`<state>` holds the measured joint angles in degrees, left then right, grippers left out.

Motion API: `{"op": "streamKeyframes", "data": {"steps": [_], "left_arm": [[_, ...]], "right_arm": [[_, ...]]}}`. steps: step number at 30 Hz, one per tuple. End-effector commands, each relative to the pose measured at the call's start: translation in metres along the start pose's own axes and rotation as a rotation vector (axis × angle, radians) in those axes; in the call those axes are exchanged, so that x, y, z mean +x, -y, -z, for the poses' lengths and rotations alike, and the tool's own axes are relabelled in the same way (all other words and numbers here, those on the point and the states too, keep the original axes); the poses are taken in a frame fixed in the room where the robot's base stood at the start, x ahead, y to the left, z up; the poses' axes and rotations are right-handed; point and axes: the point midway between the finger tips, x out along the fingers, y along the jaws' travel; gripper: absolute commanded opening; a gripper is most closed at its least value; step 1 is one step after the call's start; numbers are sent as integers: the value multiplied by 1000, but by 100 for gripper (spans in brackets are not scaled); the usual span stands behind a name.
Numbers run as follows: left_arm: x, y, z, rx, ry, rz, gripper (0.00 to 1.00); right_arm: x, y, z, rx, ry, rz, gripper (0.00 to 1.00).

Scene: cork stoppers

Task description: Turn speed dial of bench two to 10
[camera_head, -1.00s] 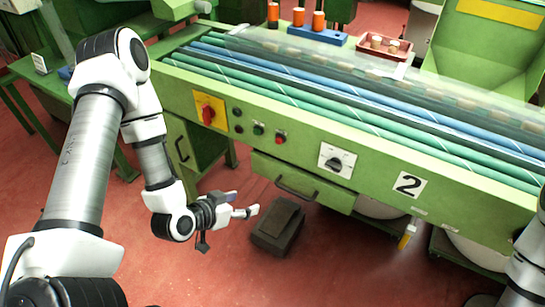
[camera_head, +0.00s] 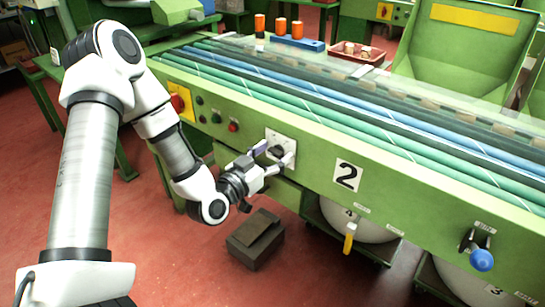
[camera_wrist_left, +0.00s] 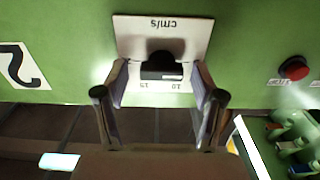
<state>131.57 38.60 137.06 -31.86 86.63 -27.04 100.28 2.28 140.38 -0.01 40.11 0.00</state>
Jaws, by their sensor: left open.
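The speed dial (camera_head: 276,151) is a black knob on a white plate on the green front panel of bench two, left of the "2" label (camera_head: 347,177). In the left wrist view the black knob (camera_wrist_left: 161,66) sits under "cm/s" on the plate (camera_wrist_left: 190,30), which appears upside down, with small numbers along its lower edge. My left gripper (camera_head: 268,160) is open, its fingers pointing at the dial. In the left wrist view the fingers (camera_wrist_left: 160,100) stand on either side of the knob, and I cannot tell whether they touch it. My right gripper is not in view.
A red button (camera_head: 233,126) and a red switch on a yellow plate (camera_head: 179,103) sit left of the dial. A dark box (camera_head: 256,240) stands on the red floor below. A blue-knobbed lever (camera_head: 481,260) and a yellow handle (camera_head: 349,238) are to the right.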

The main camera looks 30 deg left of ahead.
Motion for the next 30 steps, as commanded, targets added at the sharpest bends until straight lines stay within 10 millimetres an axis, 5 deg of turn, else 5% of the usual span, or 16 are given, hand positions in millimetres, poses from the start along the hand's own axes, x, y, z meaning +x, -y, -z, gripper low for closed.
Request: {"op": "streamKeyframes", "data": {"steps": [3,8,9,30], "left_arm": [[0,0,0,0,1,0,69],[0,0,0,0,1,0,12],[0,0,0,0,1,0,9],[-1,-1,1,206,2,-1,9]], "right_arm": [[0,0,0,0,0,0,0],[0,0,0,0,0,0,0],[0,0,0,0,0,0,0],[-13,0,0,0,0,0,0]]}}
